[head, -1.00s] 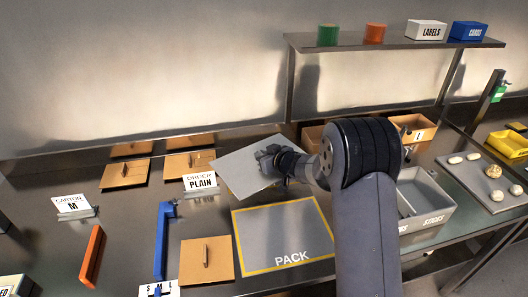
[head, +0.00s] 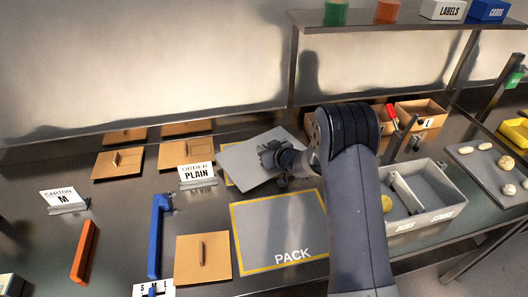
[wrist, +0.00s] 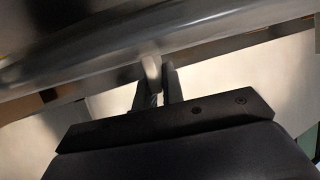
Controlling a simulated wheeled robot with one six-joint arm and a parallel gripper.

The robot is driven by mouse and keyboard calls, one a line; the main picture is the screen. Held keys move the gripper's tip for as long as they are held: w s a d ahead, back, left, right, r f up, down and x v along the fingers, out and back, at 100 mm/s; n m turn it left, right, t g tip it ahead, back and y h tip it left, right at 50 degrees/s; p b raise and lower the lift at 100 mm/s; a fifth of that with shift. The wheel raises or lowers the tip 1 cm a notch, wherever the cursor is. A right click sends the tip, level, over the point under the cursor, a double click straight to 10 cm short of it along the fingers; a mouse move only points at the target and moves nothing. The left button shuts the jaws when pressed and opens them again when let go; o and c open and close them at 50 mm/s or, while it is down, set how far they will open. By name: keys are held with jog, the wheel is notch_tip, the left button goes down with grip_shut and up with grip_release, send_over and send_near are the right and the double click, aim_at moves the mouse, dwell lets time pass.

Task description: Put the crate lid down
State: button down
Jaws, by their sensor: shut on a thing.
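The crate lid (head: 240,167) is a flat grey plate in the middle of the head view, behind the PACK area (head: 281,228) and right of the PLAIN card. My gripper (head: 272,158) is above the lid and shut on it. In the wrist view the two dark fingers (wrist: 156,88) close around a small pale piece, likely the lid's handle. The lid looks nearly flat, over or on a yellow-outlined patch whose edge shows at its left. I cannot tell whether it touches the table. The grey crate (head: 437,207) stands open at the right.
The crate has a divider and a yellowish piece inside. The order card PLAIN (head: 198,175) stands close left of the lid. Cardboard boxes (head: 421,112) stand behind the crate. A shelf (head: 400,19) crosses the back. The PACK area is clear.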

jog(key=shift+f, duration=0.65)
jog(key=shift+f+b, duration=0.5)
jog(key=shift+f, duration=0.05)
jog(key=c, duration=1.5)
grip_release()
jog(key=shift+r, duration=0.15)
jog(key=shift+r+p, duration=0.65)
jog(key=shift+p, duration=0.1)
jog(key=v, duration=0.4)
jog(key=b+v, duration=0.1)
jog(key=v, duration=0.3)
jog(key=b+v, duration=0.1)
jog(key=v, duration=0.2)
jog(key=shift+s+d+f, duration=0.1)
jog(key=shift+s+d, duration=0.25)
